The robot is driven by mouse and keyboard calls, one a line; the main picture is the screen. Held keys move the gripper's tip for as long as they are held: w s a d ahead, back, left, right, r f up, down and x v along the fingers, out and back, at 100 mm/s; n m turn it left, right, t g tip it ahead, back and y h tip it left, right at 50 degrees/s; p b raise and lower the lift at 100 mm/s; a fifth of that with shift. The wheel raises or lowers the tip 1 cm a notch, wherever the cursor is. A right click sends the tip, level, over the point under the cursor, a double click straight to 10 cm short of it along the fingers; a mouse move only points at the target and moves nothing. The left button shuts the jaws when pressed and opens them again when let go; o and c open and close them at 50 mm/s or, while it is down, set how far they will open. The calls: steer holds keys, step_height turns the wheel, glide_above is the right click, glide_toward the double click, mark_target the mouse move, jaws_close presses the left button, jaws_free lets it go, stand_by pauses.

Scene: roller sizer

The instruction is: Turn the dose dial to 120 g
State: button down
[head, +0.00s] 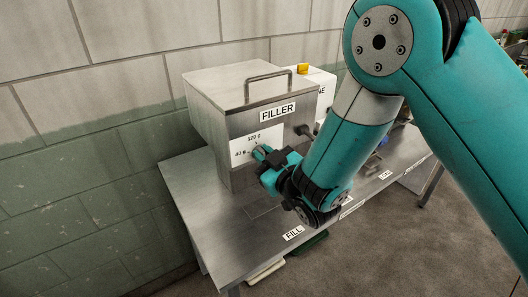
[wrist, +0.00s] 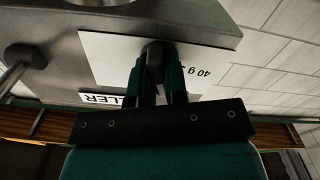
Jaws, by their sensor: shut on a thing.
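The filler (head: 225,112) is a grey metal box with a handle on its lid and a "FILLER" label, standing on the metal table. Its white dial plate (head: 239,151) shows "120 g" at the top and "40 g" at the left. My gripper (head: 262,153) is at the plate from the front. In the wrist view, my gripper (wrist: 158,85) is shut on the dark dose dial (wrist: 157,50), with a finger on each side. The plate (wrist: 105,55) shows there upside down, with "40 g" at the right. The dial's pointer is hidden, so its setting cannot be told.
A dark lever or knob (wrist: 24,58) sticks out of the filler's front beside the plate. A white machine with a yellow part (head: 302,69) stands behind to the right. The table's front left, by the "FILL" label (head: 293,233), is clear.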

steer(key=shift+f+m, duration=0.1)
steer(key=shift+m, duration=0.5)
steer(key=c, duration=1.1)
jaws_free()
steer(key=shift+d, duration=0.1)
steer(key=shift+c, duration=0.2)
